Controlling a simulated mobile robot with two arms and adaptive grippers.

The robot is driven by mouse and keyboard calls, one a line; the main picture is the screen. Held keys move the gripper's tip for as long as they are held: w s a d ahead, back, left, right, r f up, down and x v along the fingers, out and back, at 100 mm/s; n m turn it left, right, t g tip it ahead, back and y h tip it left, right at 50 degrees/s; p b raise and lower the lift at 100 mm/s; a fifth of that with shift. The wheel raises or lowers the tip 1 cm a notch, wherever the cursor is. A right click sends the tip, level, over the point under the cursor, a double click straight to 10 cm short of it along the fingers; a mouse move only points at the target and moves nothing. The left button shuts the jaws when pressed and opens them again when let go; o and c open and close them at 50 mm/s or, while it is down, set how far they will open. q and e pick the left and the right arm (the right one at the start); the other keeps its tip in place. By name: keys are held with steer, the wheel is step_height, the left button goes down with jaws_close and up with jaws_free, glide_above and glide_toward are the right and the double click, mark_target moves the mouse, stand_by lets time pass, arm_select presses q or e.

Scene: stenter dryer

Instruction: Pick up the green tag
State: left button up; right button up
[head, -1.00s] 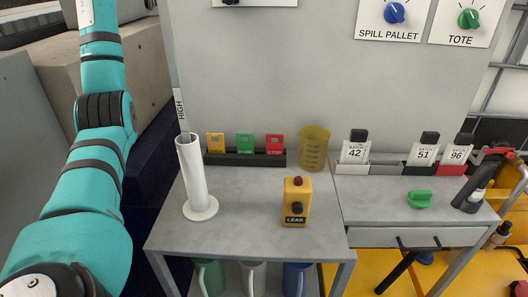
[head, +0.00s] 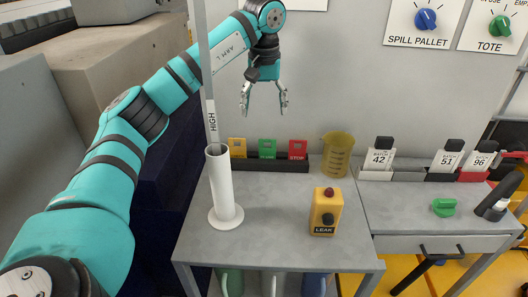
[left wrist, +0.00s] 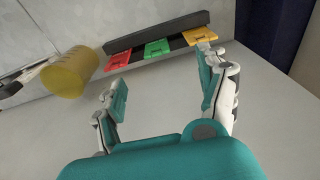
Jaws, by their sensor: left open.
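The green tag (head: 267,148) stands in a black rack (head: 262,163) at the back of the grey table, between a yellow tag (head: 237,147) and a red tag (head: 297,149). My left gripper (head: 264,112) is open and empty, pointing down above the rack, roughly over the green tag. In the left wrist view the green tag (left wrist: 157,48) lies beyond and between the open fingers (left wrist: 165,90), with the red tag (left wrist: 118,61) to its left and the yellow-orange tag (left wrist: 201,35) to its right. The fingers touch none of the tags. My right gripper is not in view.
A white upright tube (head: 222,188) stands left of the rack. A yellow measuring cup (head: 337,155) stands to its right, and a yellow LEAK button box (head: 325,211) in front. Numbered tags (head: 379,157) and a green knob (head: 443,207) sit on the right table.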

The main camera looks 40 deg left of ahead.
mark_target(267, 140)
arm_select(q)
steer(key=f, duration=0.5)
steer(key=w+f+p, duration=0.1)
steer(key=f, duration=0.2)
steer(key=shift+a, duration=0.4)
steer(key=f+p, duration=0.1)
steer(key=f, duration=0.1)
steer(key=w+f+p, duration=0.1)
steer(key=f, duration=0.2)
steer(key=shift+d+f, duration=0.1)
steer(key=shift+d, duration=0.05)
steer(key=shift+w+f, duration=0.1)
steer(key=shift+f, duration=0.15)
steer(key=c, duration=1)
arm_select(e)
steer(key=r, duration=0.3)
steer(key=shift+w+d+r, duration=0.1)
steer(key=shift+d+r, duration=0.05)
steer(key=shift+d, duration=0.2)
